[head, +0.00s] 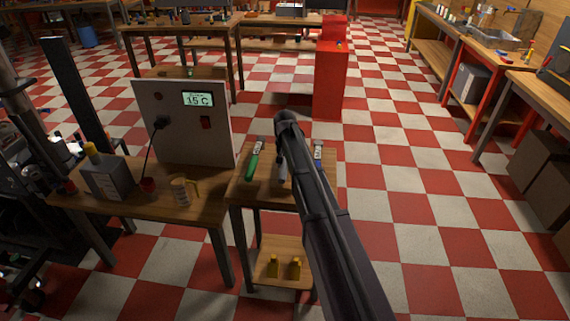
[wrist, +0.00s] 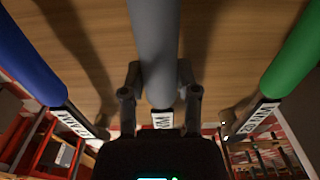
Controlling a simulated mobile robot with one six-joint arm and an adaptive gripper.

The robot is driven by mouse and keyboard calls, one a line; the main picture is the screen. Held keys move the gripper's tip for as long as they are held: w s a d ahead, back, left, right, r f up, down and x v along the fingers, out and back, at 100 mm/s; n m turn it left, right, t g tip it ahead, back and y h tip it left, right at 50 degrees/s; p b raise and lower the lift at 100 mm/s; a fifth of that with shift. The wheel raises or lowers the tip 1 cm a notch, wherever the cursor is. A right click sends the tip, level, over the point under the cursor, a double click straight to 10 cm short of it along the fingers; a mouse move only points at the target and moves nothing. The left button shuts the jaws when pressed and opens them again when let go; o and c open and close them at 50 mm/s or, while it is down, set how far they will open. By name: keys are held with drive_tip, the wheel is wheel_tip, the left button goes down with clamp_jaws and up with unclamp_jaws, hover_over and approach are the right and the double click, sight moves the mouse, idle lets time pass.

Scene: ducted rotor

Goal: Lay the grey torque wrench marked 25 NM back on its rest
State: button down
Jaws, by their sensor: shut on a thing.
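The grey torque wrench (wrist: 155,45) runs up the middle of the wrist view, between my gripper's two fingers. My gripper (wrist: 160,82) is shut on it near the label end. Only part of its label shows, so I cannot read the number. In the head view my gripper (head: 282,172) is over the small wooden stand (head: 240,190), mostly hidden by my arm. A green-handled wrench (head: 252,165) lies to its left and a blue-handled wrench (head: 318,153) to its right. The grey wrench's rest cannot be made out. I cannot tell whether the wrench touches anything.
Yellow items (head: 295,267) stand on the lower shelf. A red cabinet (head: 330,80) stands behind. Floor right is clear.

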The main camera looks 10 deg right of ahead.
drive_tip(key=shift+f, duration=0.15)
drive_tip(key=shift+c, duration=1.3)
unclamp_jaws()
